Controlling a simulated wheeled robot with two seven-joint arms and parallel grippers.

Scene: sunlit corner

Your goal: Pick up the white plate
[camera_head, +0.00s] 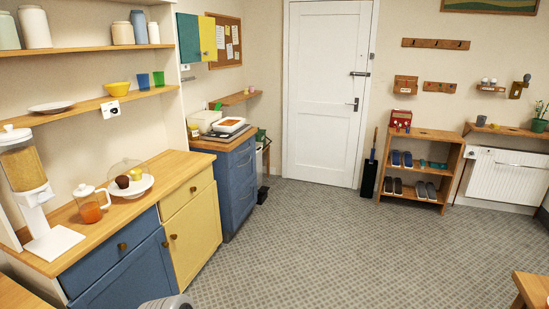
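A white plate (51,106) lies flat on the lower wooden wall shelf at the left, with nothing on it. A second white plate or stand (146,184) is on the wooden counter below; it holds a dark round item and a yellow item, with a clear glass dome (126,167) over or beside them. I cannot tell from this view which plate the task means. Neither of my grippers can be made out in this view.
The lower shelf (75,107) also holds a yellow bowl (118,88) and two cups. On the counter (172,166) stand a cereal dispenser (28,180) and a glass jug (88,205). Blue and yellow cabinets front it. The grey floor (310,240) is open.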

